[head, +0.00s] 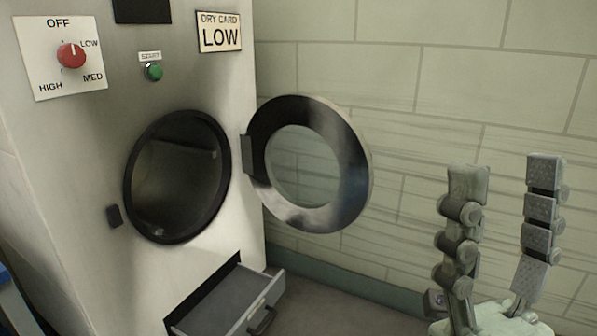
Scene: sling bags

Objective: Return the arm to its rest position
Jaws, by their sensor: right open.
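My right gripper (512,195) is at the lower right of the head view, its two jointed fingers pointing up and spread apart. It is open, with nothing between the fingers. It is well clear of the dryer (80,155), to the right of its open round door (357,172). My left gripper is not in view.
The round door stands swung out to the right, beside the dark drum opening (180,178). A grey drawer (225,303) is pulled out below. A tiled wall (450,105) stands behind.

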